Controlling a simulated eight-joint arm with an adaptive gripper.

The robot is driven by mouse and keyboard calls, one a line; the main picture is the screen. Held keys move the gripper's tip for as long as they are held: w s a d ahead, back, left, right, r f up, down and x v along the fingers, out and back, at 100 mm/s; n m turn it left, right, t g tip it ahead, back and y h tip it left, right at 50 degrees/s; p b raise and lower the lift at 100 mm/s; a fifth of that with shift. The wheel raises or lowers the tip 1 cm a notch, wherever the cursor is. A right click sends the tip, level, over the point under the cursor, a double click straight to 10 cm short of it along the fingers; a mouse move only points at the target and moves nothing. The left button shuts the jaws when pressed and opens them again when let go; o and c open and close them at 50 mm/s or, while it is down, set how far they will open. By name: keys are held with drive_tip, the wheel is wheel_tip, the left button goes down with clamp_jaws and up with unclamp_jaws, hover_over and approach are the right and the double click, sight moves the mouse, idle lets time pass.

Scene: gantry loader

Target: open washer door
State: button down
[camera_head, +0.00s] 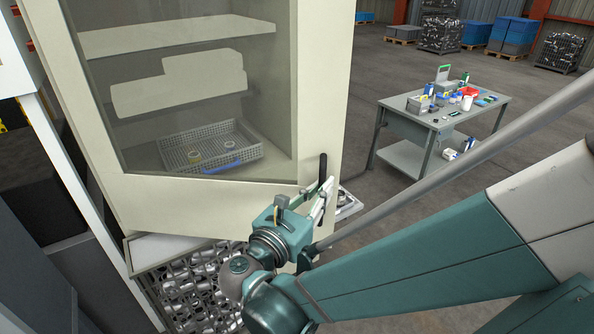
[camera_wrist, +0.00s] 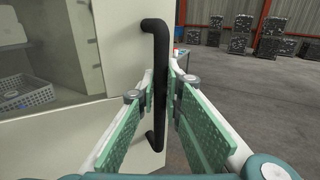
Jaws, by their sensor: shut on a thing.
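The washer door (camera_head: 318,80) has a cream frame and a large glass pane. It fills the upper left of the head view, and its right part (camera_wrist: 120,45) shows in the wrist view. Its black upright bar handle (camera_wrist: 157,30) is near the right edge of the frame; in the head view the upper handle (camera_head: 323,165) shows above my gripper (camera_head: 323,193). In the wrist view my gripper's (camera_wrist: 161,80) two green-padded fingers are on either side of the handle's middle, shut on it. I cannot tell whether the door is ajar.
A grey mesh basket (camera_head: 240,155) shows behind the glass. Metal parts (camera_head: 195,290) lie in a crate below the door. A grey workbench (camera_head: 405,121) with small items stands at the right. The floor (camera_head: 365,65) between is clear.

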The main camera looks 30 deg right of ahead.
drive_tip(key=s+a, duration=0.6)
drive_tip(key=a, duration=0.1)
drive_tip(key=shift+s+a+p, duration=0.2)
drive_tip(key=shift+a+p, duration=0.05)
drive_tip(key=shift+p, duration=0.1)
idle(0.5)
drive_tip(key=shift+r, duration=0.1)
drive_tip(key=c, duration=2.5)
unclamp_jaws()
drive_tip(key=shift+o, duration=0.2)
drive_tip(key=shift+s, duration=0.1)
drive_tip(key=shift+d, duration=0.1)
drive_tip(key=shift+s, duration=0.1)
drive_tip(key=v, duration=0.7)
drive_tip(key=shift+a, duration=0.25)
